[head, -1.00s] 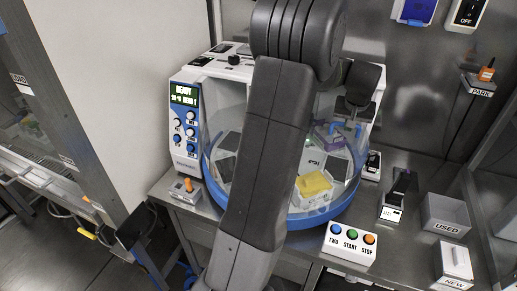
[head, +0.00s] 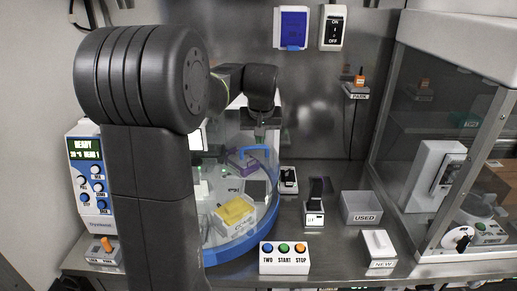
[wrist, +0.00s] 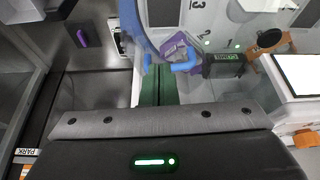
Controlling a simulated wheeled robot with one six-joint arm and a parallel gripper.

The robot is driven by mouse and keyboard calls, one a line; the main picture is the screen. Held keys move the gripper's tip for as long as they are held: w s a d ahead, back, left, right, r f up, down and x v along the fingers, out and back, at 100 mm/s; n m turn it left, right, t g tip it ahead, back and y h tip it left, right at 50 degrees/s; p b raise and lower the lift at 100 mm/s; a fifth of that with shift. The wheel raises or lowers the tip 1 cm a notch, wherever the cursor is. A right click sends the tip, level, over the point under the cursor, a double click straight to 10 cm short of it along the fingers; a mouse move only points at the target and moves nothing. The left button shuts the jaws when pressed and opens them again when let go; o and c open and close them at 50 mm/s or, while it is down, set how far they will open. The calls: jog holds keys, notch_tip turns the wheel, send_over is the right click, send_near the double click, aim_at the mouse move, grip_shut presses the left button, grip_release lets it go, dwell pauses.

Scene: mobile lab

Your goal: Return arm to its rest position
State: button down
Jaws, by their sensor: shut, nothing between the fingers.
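My arm rises at the left of the head view and bends at a big dark elbow. My gripper (head: 260,132) hangs pointing down from the wrist, over the back right of the round blue-rimmed instrument bowl (head: 240,247). It is shut and looks empty. Its fingers are small and dark in the head view. The arm hides much of the instrument's left part. In the wrist view, a blue handle (wrist: 186,66) and a purple-topped block show close to the fingers; I cannot tell whether anything touches.
A button box (head: 284,258) stands at the bench front. A USED bin (head: 361,207), a NEW box (head: 379,247) and a small dark-topped device (head: 315,204) stand to the right. A glass-sided cabinet (head: 440,150) bounds the right. A PARK holder (head: 356,92) is on the back wall.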

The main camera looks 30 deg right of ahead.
jog(key=shift+s+a+r, duration=0.1)
jog(key=shift+s+r, duration=0.1)
jog(key=shift+r, duration=0.45)
jog(key=shift+f, duration=0.15)
